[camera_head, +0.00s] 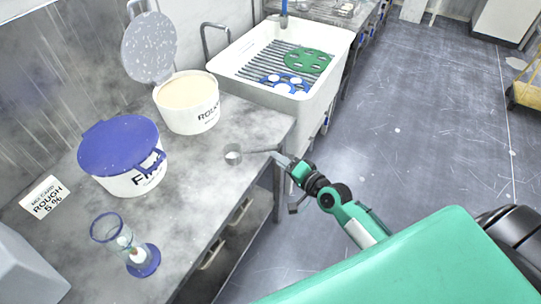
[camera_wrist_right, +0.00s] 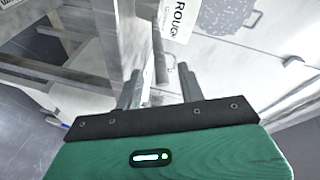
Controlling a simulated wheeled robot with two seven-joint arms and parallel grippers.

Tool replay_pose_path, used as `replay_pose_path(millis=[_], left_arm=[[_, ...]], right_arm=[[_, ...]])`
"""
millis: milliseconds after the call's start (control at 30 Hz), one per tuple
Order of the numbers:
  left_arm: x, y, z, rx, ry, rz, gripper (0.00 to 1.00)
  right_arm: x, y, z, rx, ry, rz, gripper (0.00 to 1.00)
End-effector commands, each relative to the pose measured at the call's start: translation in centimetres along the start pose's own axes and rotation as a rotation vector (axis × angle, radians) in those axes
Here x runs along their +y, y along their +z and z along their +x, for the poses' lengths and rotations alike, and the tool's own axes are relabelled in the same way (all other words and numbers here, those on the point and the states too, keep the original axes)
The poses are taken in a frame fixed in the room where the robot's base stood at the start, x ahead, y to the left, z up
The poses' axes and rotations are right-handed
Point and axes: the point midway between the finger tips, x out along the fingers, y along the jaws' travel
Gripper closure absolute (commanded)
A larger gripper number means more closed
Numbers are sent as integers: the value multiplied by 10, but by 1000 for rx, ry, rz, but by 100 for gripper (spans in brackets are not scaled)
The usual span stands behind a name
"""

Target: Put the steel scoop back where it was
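The steel scoop (camera_head: 233,154) is a small round cup on the grey bench, near the bench's front edge. Its thin handle points right, toward my right gripper (camera_head: 279,157). In the right wrist view the handle (camera_wrist_right: 159,55) runs between the two fingers of my right gripper (camera_wrist_right: 160,85). The fingers stand apart, with a gap visible on each side of the handle. An open white pail marked ROUGH (camera_head: 188,105), filled with pale powder, stands behind the scoop. A white pail with a blue lid (camera_head: 124,158) stands left of it. My left gripper is not in view.
A speckled round lid (camera_head: 149,47) stands upright behind the ROUGH pail. A blue-rimmed glass piece (camera_head: 125,247) and a ROUGH 5 % card (camera_head: 45,197) are at the front left.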

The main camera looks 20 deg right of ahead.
Motion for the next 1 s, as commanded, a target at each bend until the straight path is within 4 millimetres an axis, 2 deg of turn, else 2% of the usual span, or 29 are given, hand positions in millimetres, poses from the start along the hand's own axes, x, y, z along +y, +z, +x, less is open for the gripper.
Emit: replay_pose_path(millis=[100, 300, 600, 700, 767, 867, 967, 1000], left_arm=[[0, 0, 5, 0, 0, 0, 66], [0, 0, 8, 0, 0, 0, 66], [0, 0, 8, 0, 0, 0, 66], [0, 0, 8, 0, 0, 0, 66], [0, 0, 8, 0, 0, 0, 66], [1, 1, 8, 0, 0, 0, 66], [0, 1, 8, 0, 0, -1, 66], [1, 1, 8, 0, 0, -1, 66]], right_arm=[[2, 1, -19, -1, 1, -2, 61], [0, 0, -36, 0, -1, 0, 61], [0, 0, -40, 0, -1, 0, 61], [9, 1, -38, 1, 16, -9, 61], [28, 5, -37, 1, 51, -28, 61], [85, 18, -35, -7, 157, -92, 61], [165, 43, -42, -43, 306, -191, 61], [198, 56, -49, -67, 367, -235, 61]])
